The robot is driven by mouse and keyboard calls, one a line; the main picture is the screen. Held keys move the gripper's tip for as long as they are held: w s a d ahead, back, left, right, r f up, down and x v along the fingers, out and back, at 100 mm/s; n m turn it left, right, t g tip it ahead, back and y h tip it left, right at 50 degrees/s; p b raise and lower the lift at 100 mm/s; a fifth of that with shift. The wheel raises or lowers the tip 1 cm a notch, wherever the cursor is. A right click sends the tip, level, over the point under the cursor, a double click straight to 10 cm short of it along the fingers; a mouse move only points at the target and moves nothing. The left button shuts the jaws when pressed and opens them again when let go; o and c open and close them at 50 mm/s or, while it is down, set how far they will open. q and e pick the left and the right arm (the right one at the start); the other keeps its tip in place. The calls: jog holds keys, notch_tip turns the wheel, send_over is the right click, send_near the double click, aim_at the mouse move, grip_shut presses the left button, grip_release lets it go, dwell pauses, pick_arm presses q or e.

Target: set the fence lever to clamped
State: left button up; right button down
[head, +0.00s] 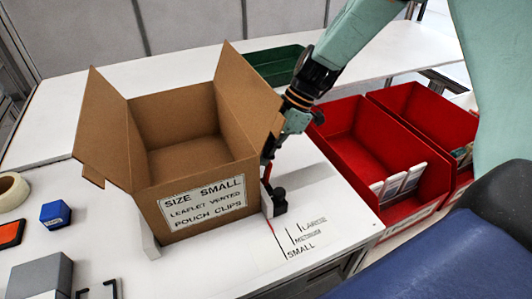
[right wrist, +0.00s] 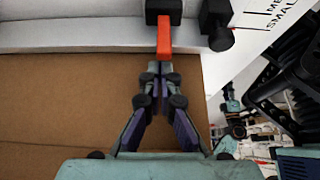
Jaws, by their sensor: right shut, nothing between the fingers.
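The fence (head: 266,199) is a pale upright plate against the right side of the open cardboard box, with a black block (head: 280,202) at its foot. The orange-red fence lever (right wrist: 165,40) sticks out from a black mount in the right wrist view; in the head view only a bit of red shows below my gripper. My right gripper (right wrist: 160,70) is shut and empty, its tips close to the lever's free end; I cannot tell if they touch. In the head view the right gripper (head: 271,150) is beside the box's right wall. My left gripper is not in view.
The cardboard box (head: 202,208) is labelled size small. Size marks (head: 300,240) are on the white table right of the fence. Red bins (head: 345,150) stand to the right, a green tray (head: 275,62) behind. A blue block (head: 55,214), tape roll and grey block are at left.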

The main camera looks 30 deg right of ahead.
jog(key=shift+d+y+b, duration=0.25)
jog(key=shift+y+b, duration=0.05)
jog(key=shift+b, duration=0.35)
jog(key=shift+f, duration=0.1)
